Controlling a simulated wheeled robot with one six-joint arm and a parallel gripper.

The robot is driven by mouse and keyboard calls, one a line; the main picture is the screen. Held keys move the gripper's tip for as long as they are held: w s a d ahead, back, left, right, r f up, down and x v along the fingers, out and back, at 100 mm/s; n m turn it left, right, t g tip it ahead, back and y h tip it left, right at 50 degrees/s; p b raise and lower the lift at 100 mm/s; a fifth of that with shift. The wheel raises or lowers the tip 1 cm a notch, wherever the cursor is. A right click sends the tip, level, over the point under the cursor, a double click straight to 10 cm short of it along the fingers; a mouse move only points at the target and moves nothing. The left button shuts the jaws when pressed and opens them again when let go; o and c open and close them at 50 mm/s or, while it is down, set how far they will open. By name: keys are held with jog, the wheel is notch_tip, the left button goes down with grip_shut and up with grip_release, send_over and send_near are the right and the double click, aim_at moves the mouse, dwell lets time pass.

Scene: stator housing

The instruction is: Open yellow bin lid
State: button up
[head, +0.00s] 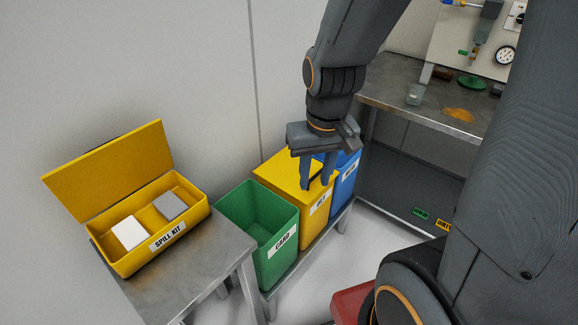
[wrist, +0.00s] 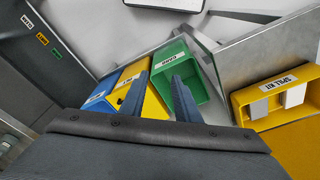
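The yellow bin (head: 316,222) stands between the green bin and the blue bin. Its flat yellow top (head: 277,176) looks closed; part of it is hidden behind my gripper. The bin also shows in the wrist view (wrist: 153,106), partly covered by my fingers. My gripper (head: 319,184) points down over the yellow bin, near its labelled front side. Its two fingers are apart with nothing between them, also in the wrist view (wrist: 163,78). I cannot tell whether the fingertips touch the bin.
The open, empty-looking green bin (head: 245,204) is on the left and the blue bin (head: 347,178) on the right. A yellow spill kit box (head: 190,232) with raised lid (head: 110,170) sits on a metal table (head: 190,283). A metal workbench (head: 390,90) stands at the back right.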

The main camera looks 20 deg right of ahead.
jog(key=w+d+f+m+b, duration=0.3)
jog(key=w+f+b, duration=0.15)
jog(key=w, duration=0.35)
jog(key=w+d+f+m+b, duration=0.3)
jog(key=w+d+f, duration=0.15)
jog(key=w, duration=0.35)
jog(key=m+y+b, duration=0.1)
jog(key=m+b, duration=0.4)
send_near(317, 174)
jog(key=shift+w+a+f, duration=0.1)
jog(key=shift+w+f, duration=0.05)
jog(key=shift+f, duration=1.1)
jog(key=shift+w+a+f, duration=0.1)
jog(key=shift+w+f, duration=0.1)
jog(key=shift+f, duration=1.1)
jog(key=shift+w+a+f, duration=0.1)
jog(key=shift+w+f, duration=0.05)
jog(key=shift+f, duration=1.1)
grip_shut()
